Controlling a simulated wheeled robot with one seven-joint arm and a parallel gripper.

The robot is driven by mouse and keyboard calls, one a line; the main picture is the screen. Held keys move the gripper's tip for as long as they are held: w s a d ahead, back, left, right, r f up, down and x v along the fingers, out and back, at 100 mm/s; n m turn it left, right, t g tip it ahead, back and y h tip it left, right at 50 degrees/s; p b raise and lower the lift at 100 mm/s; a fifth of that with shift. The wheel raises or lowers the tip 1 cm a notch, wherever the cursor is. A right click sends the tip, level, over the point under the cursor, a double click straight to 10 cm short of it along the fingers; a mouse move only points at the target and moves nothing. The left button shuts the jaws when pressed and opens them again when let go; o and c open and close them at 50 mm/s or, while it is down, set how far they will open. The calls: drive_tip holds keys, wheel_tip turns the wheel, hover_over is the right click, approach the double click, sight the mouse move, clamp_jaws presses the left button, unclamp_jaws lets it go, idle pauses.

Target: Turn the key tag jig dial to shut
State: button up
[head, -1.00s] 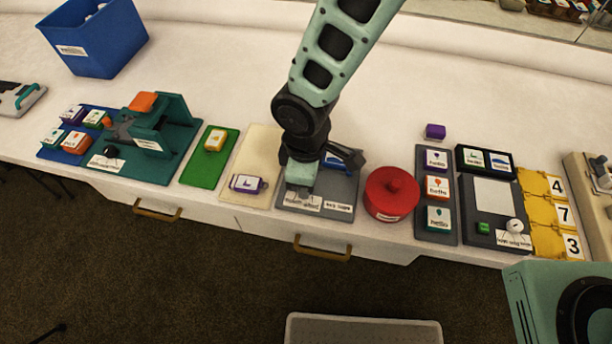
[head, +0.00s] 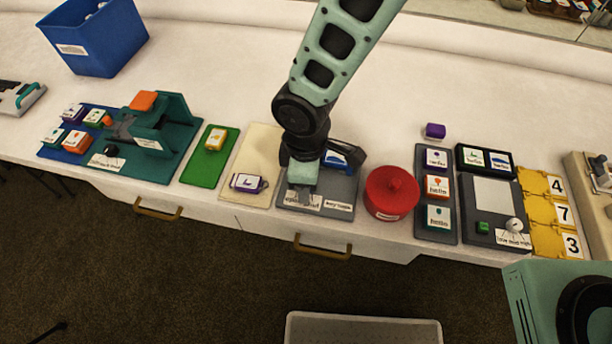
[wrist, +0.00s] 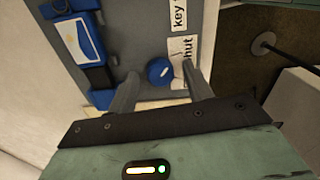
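The key tag jig is a grey board (head: 346,190) near the front edge of the bench, also filling much of the wrist view (wrist: 135,25). Its dial is a round blue knob (wrist: 160,72) beside a white label (wrist: 183,50) reading "shut" where it is legible. A blue-and-white piece (wrist: 80,42) with a dark bar lies on the board. My gripper (head: 300,190) is low over the board and hides the dial in the head view. In the wrist view my gripper (wrist: 160,85) is open, one finger either side of the dial, with visible gaps. The dial's setting is unclear.
A cream mat (head: 258,155) with a purple-edged tag (head: 247,184) lies left. A green mat (head: 203,170) and teal fixture (head: 175,150) are further left. The bench behind is mostly clear.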

wheel_tip(320, 180, up, 17)
drive_tip(key=shift+r, duration=0.2)
idle(0.4)
idle(0.3)
drive_tip(key=s+d+r+m, duration=0.1)
drive_tip(key=s+d+m, duration=0.4)
drive_tip(key=d, duration=0.3)
drive_tip(key=s+d+r+m, duration=0.1)
drive_tip(key=s+d+m, duration=0.4)
drive_tip(key=d, duration=0.4)
drive_tip(key=shift+s+r+y, duration=0.15)
drive_tip(key=shift+r+y, duration=0.15)
drive_tip(key=shift+r, duration=0.05)
idle(0.8)
